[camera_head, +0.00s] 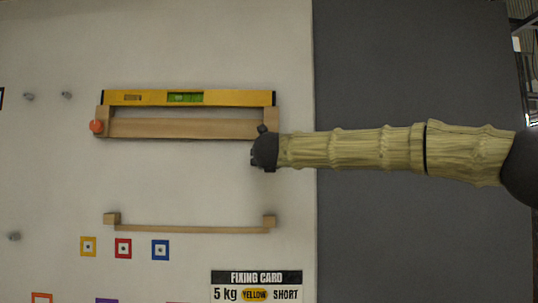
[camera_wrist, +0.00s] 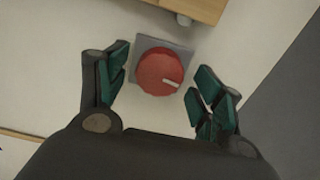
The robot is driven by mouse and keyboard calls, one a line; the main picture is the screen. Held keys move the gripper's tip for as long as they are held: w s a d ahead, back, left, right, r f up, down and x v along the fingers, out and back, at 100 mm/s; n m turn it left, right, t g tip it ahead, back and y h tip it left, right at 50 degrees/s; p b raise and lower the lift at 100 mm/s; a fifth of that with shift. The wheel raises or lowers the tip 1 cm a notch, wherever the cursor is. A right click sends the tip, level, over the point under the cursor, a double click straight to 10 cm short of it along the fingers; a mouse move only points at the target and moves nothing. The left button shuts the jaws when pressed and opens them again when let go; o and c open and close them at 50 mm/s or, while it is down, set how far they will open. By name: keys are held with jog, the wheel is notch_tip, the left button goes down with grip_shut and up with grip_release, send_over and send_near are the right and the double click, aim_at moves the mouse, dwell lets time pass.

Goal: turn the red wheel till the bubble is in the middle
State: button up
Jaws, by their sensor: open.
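The red wheel (camera_wrist: 158,72) has a white mark and sits on a grey square plate (camera_wrist: 180,50) in the wrist view. My gripper (camera_wrist: 160,88) is open, with green-padded fingers on either side of the wheel and gaps between them and it. In the head view my gripper (camera_head: 264,150) is at the right end of the wooden shelf (camera_head: 185,128) and hides the wheel. A yellow spirit level (camera_head: 235,98) lies along the top of the shelf and looks nearly flat. Its green vial (camera_head: 185,97) shows, but the bubble is too small to place.
A red ball (camera_head: 96,126) is at the shelf's left end. A thin wooden rail (camera_head: 190,229) is below. Small coloured squares (camera_head: 123,248) and a fixing card (camera_head: 256,286) are lower on the wall. A dark grey panel (camera_head: 400,60) lies to the right.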

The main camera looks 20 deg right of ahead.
jog(key=shift+w+d, duration=0.15)
jog(key=shift+w, duration=0.2)
jog(key=shift+c, duration=0.4)
jog(key=c, duration=0.9)
jog(key=shift+c, duration=0.2)
